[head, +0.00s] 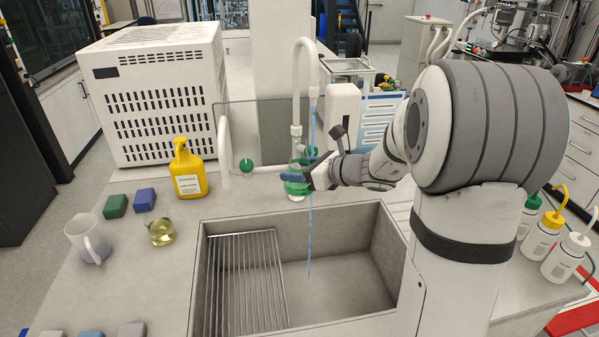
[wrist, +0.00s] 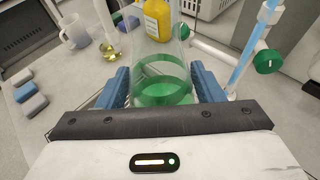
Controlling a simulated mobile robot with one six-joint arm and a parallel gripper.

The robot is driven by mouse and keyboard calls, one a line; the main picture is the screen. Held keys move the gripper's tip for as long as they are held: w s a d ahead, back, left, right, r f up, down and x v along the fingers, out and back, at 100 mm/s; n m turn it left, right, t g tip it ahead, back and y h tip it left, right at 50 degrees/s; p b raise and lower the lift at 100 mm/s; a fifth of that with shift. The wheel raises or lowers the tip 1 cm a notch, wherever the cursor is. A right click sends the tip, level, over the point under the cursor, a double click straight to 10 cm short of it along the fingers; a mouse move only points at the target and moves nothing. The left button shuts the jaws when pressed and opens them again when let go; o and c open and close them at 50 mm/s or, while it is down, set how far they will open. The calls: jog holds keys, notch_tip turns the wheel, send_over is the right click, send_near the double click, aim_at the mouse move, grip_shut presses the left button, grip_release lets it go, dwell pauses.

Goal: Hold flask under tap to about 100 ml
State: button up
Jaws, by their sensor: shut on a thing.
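My gripper (wrist: 165,88) is shut on a clear glass flask (wrist: 160,52), with blue fingers on both sides of it. The flask holds green liquid in its lower part; I cannot read a volume mark. In the head view the flask (head: 299,164) is upright at the sink's back edge, partly hidden by my gripper (head: 308,178). The white gooseneck tap (head: 297,85) is running. Its thin blue water stream (head: 309,235) falls into the sink. In the wrist view the stream (wrist: 243,62) passes to the right of the flask, apart from its mouth.
The sink (head: 345,270) has a drain rack (head: 245,275) on its left. A yellow bottle (head: 187,168), a small flask of yellow liquid (head: 162,232), a beaker (head: 86,238) and sponges (head: 115,206) stand left. A glass panel (head: 258,125) stands behind. Wash bottles (head: 566,255) stand right.

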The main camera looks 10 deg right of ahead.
jog(key=w+d+p, duration=0.1)
jog(key=w+d, duration=0.3)
jog(key=w, duration=0.3)
jog(key=shift+w+d+p, duration=0.15)
jog(key=shift+d+p, duration=0.2)
jog(key=shift+p, duration=0.05)
dwell(6.9)
